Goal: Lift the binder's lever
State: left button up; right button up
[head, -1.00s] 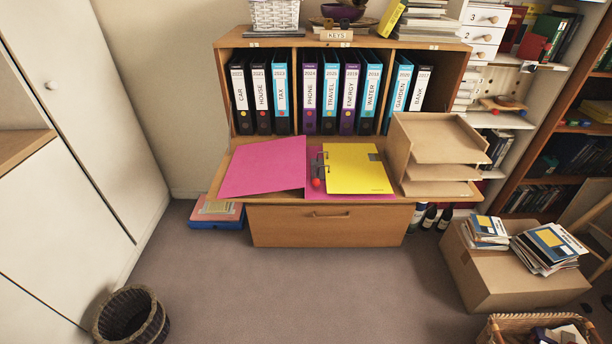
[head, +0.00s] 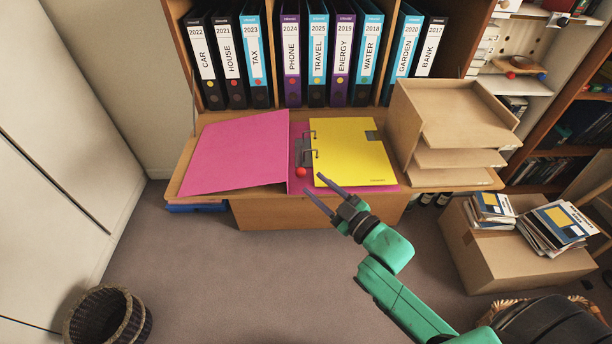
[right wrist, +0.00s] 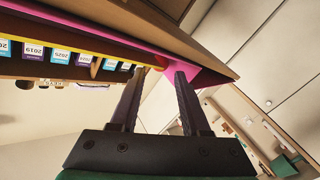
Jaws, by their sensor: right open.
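The pink binder (head: 236,156) lies open on the bureau's fold-down flap, its cover spread to the left. A yellow sheet or divider (head: 350,152) lies on its right half. The metal ring mechanism (head: 304,150) sits between them, with the lever's red tip (head: 301,172) at its front end. My right gripper (head: 319,188) is open and empty, close to the flap's front edge, just below and right of the red tip in the head view. Its open fingers also show in the right wrist view (right wrist: 158,75), with the pink cover (right wrist: 190,45) beyond. My left gripper is not in view.
A cardboard letter tray (head: 455,120) stands at the flap's right end. Several upright binders (head: 318,60) fill the shelf behind. A cardboard box (head: 480,250) with booklets stands on the floor at right; a wicker basket (head: 108,315) is at lower left.

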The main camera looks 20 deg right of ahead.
aim_at(306, 186)
jog(key=x, duration=0.4)
jog(key=shift+w+a, duration=0.2)
jog(key=shift+w, duration=0.05)
grip_shut()
dwell(1.1)
